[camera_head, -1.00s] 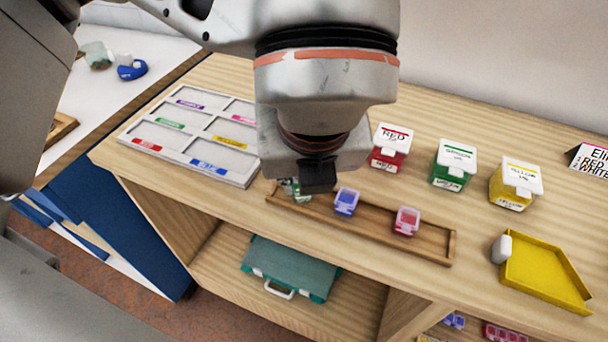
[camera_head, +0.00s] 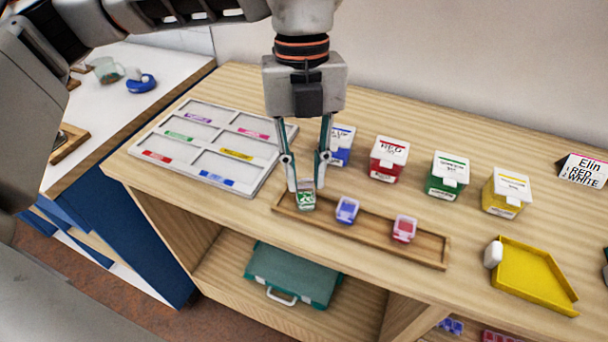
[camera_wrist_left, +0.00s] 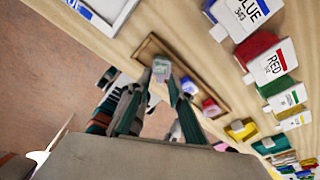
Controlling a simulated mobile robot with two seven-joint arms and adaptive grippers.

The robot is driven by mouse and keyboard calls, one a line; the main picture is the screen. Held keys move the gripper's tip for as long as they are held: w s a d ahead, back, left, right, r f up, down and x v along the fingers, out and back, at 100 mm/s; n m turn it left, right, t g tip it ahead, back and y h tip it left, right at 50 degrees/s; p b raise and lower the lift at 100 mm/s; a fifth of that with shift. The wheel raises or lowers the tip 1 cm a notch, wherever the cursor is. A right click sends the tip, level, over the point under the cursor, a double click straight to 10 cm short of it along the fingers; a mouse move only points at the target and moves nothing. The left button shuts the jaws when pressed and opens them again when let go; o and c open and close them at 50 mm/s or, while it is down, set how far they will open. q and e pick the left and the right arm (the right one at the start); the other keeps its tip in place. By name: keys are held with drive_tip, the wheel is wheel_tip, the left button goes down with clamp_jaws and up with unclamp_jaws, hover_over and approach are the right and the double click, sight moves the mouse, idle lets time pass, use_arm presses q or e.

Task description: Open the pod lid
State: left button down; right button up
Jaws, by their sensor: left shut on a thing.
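My left gripper (camera_head: 306,188) points down at the left end of a narrow wooden tray (camera_head: 425,254). Its two fingers are shut on a small clear pod with green contents (camera_head: 306,199). The pod also shows between the fingertips in the left wrist view (camera_wrist_left: 161,68). I cannot tell whether the pod still touches the tray. The state of its lid is too small to tell. A blue pod (camera_head: 347,210) and a red pod (camera_head: 404,229) stand in the tray to the right. My right gripper is not in view.
A white sorting board (camera_head: 255,186) with labelled compartments lies to the left. Blue, red (camera_head: 388,159), green (camera_head: 447,177) and yellow (camera_head: 506,193) tubs stand behind the tray. A yellow scoop tray (camera_head: 537,275) lies at the right. A teal case (camera_head: 294,273) sits on the shelf below.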

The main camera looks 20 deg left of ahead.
sight(305, 182)
use_arm(q)
drive_tip(key=shift+w+a+r+g+h+p, duration=0.25)
drive_tip(key=shift+w+g+h+p, duration=0.2)
drive_tip(key=shift+g, duration=0.35)
drive_tip(key=g, duration=0.1)
drive_tip(key=w+g+h, duration=0.1)
drive_tip(key=shift+w+a+f+g+h+p, duration=0.1)
drive_tip(key=shift+a+f+g+h+p, duration=0.15)
drive_tip(key=shift+a+g+p, duration=0.1)
drive_tip(key=shift+w+a+f+g+h, duration=0.15)
drive_tip(key=shift+w+g+h, duration=0.2)
drive_tip(key=shift+g, duration=0.3)
drive_tip(key=shift+w+a+f+g+h+b, duration=0.2)
drive_tip(key=shift+w+f+g+h+b, duration=0.15)
drive_tip(key=shift+g+h+b, duration=0.4)
drive_tip(key=shift+w+a+g+b, duration=0.15)
drive_tip(key=shift+g+b, duration=0.15)
drive_tip(key=shift+g, duration=0.35)
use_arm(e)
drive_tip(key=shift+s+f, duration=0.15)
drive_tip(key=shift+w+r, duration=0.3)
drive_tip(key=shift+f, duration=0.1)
